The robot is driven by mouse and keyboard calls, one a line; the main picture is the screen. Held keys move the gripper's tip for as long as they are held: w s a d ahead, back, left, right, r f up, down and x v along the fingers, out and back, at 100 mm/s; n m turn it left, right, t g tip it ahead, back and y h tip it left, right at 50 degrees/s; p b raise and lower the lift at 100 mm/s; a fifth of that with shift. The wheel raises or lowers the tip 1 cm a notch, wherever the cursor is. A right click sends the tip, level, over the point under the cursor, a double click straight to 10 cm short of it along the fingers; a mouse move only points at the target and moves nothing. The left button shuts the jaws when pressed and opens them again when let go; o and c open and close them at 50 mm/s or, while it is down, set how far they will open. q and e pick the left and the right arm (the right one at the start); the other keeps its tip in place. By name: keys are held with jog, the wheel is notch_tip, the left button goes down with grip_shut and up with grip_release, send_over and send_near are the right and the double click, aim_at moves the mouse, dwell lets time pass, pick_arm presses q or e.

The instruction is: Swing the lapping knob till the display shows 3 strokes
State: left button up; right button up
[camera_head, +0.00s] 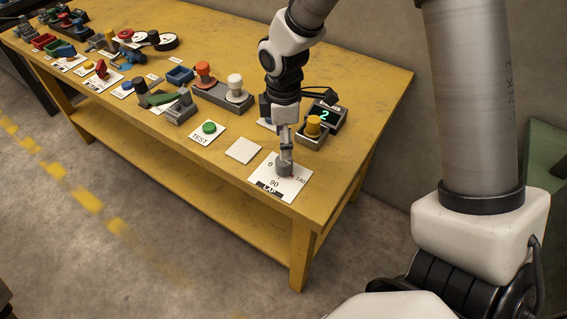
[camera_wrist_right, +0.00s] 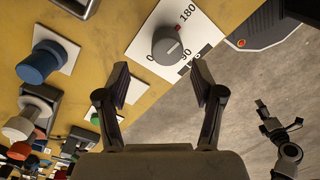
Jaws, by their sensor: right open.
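The lapping knob (camera_head: 283,169) is a grey round knob on a white LAP card (camera_head: 292,189) marked 0, 90 and 180. In the right wrist view the knob (camera_wrist_right: 167,46) has a red mark on its side towards 180. My right gripper (camera_wrist_right: 163,84) is open, with the knob beyond and between its fingertips; I see no contact. In the head view this gripper (camera_head: 285,150) is above the knob. The display (camera_head: 325,115) shows a green 2. My left gripper (camera_wrist_right: 280,113) appears small over the floor in the right wrist view, fingers apart and empty.
A blank white plate (camera_head: 243,150) and a green TEST button (camera_head: 209,127) lie left of the card. A blue knob (camera_wrist_right: 40,62) shows in the wrist view. Several other controls crowd the far yellow table (camera_head: 262,217). Its front edge is close to the card.

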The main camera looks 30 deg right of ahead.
aim_at(284, 163)
jog(key=shift+s+a+f, duration=0.15)
jog(key=shift+s+a, duration=0.35)
jog(key=shift+s, duration=0.3)
jog(key=f, duration=0.4)
jog(key=w+f, duration=0.1)
jog(key=f, duration=0.1)
jog(key=shift+d+f, duration=0.25)
jog(key=shift+d, duration=0.1)
jog(key=shift+s+a, duration=0.1)
jog(key=shift+s, duration=0.15)
jog(key=c, duration=1.1)
